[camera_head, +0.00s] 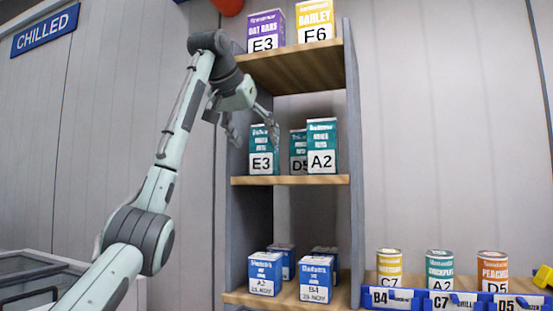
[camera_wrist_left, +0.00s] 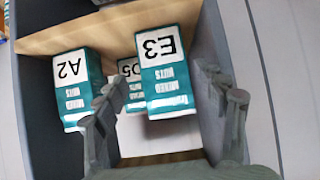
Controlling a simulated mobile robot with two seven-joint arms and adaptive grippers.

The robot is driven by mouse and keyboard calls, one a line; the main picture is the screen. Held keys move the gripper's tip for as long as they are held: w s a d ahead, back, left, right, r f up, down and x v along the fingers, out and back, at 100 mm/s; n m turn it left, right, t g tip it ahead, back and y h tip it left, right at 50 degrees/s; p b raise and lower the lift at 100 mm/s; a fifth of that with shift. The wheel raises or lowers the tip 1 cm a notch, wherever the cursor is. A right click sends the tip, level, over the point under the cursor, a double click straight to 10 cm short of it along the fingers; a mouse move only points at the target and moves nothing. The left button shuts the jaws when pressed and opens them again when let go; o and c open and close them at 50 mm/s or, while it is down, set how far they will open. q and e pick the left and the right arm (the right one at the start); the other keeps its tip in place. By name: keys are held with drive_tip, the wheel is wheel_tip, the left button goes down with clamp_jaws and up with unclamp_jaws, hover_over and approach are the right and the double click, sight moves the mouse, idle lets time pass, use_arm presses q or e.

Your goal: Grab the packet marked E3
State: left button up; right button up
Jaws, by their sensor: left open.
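A teal packet marked E3 (camera_head: 261,160) stands at the left end of the middle shelf. In the left wrist view it appears upside down (camera_wrist_left: 165,75), nearer the right finger. A purple packet marked E3 (camera_head: 266,32) stands on the top shelf. My left gripper (camera_head: 254,126) is open at the top of the teal E3 packet. In the left wrist view its fingers (camera_wrist_left: 162,100) are spread and the teal packet shows between them; I cannot tell whether either finger touches it. My right gripper is not in view.
Beside the teal E3 are a teal D5 packet (camera_head: 298,150), set back, and a teal A2 packet (camera_head: 322,146). The shelf unit's right side panel (camera_head: 353,150) stands past them. Blue boxes (camera_head: 265,273) fill the lower shelf. Cans stand at the lower right.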

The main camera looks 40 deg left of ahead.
sight(261, 148)
use_arm(q)
drive_tip(key=shift+w+a, duration=0.1)
drive_tip(key=shift+w, duration=0.45)
drive_tip(key=shift+w+a+f, duration=0.1)
drive_tip(key=shift+w+f, duration=0.2)
drive_tip(key=x, duration=0.1)
drive_tip(key=p+x, duration=0.1)
drive_tip(key=x, duration=0.3)
drive_tip(key=shift+w+a+r, duration=0.15)
drive_tip(key=shift+a, duration=0.15)
drive_tip(key=shift+w+f, duration=0.3)
drive_tip(key=shift+w, duration=0.1)
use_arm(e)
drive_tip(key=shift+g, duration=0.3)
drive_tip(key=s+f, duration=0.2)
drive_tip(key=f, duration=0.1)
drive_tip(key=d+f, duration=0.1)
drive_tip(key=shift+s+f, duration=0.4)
use_arm(q)
drive_tip(key=c, duration=1)
drive_tip(key=shift+r, duration=0.2)
